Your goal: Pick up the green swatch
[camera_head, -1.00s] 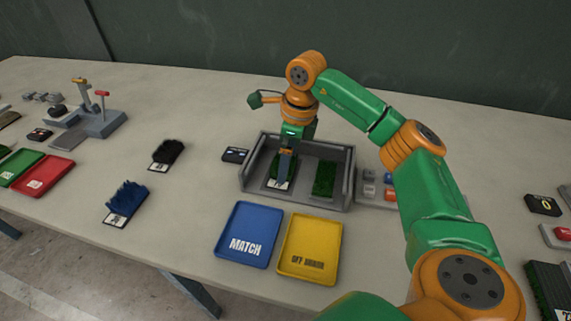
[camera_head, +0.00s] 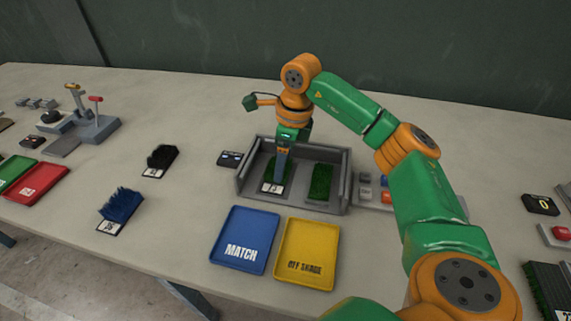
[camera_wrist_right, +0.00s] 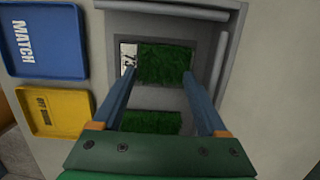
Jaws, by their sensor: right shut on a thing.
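The swatch appears to be still down in the tray. A second green swatch (camera_head: 320,181) lies to the right in the same tray and also shows in the wrist view (camera_wrist_right: 150,122). My left gripper is out of view.
A blue MATCH tray (camera_head: 246,238) and a yellow OFF SHADE tray (camera_head: 305,254) lie in front of the grey tray. A black swatch (camera_head: 161,157) and a blue swatch (camera_head: 121,204) lie to the left. Small buttons (camera_head: 377,191) stand close on the right.

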